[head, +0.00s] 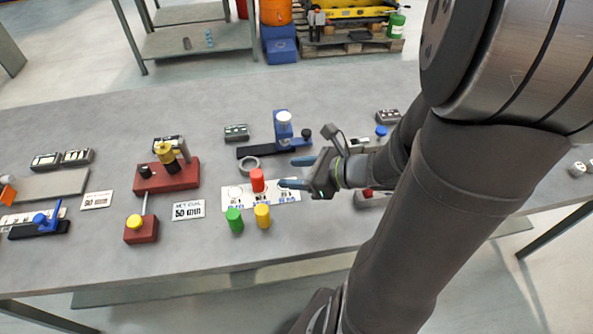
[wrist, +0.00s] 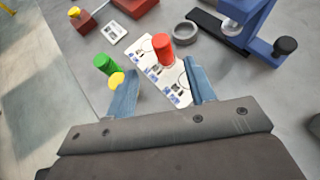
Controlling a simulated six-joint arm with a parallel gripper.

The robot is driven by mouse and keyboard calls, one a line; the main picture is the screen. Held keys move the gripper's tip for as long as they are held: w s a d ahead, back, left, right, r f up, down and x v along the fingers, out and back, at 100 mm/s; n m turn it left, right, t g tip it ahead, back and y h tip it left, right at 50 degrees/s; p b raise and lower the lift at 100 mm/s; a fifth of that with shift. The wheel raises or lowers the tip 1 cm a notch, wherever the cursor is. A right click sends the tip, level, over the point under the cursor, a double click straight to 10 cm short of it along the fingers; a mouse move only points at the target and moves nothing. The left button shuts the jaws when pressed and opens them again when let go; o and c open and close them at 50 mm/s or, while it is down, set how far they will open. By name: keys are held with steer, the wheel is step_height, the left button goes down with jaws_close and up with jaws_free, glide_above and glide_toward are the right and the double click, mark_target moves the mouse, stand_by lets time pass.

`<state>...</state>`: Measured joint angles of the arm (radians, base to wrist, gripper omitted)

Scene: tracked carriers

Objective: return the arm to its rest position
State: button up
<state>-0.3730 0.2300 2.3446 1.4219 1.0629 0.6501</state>
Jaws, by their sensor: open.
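My gripper (head: 293,172) is open and empty, with its blue fingers apart, just above the table near the right end of a white marked card (head: 289,196). In the wrist view my gripper (wrist: 160,85) has one blue finger at each side, with the card between and beyond them. A red cylinder (head: 257,180) stands upright on the card; in the wrist view it is beyond the fingertips (wrist: 162,48) and apart from them. A green cylinder (head: 234,220) and a yellow cylinder (head: 262,216) stand in front of the card.
A grey ring (head: 249,165) and a blue press-like device (head: 283,131) stand behind the card. Red blocks with a yellow-topped device (head: 168,175) are to the left. A grey box (head: 370,198) is close beside my wrist. The back left of the table (head: 120,127) is clear.

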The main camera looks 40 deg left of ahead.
mark_target(259, 174)
stand_by(0.7)
steer(key=x, duration=1.1)
steer(key=shift+a, duration=0.1)
steer(key=shift+s+a+f, duration=0.1)
steer(key=shift+a+f, duration=0.2)
steer(key=shift+f, duration=0.05)
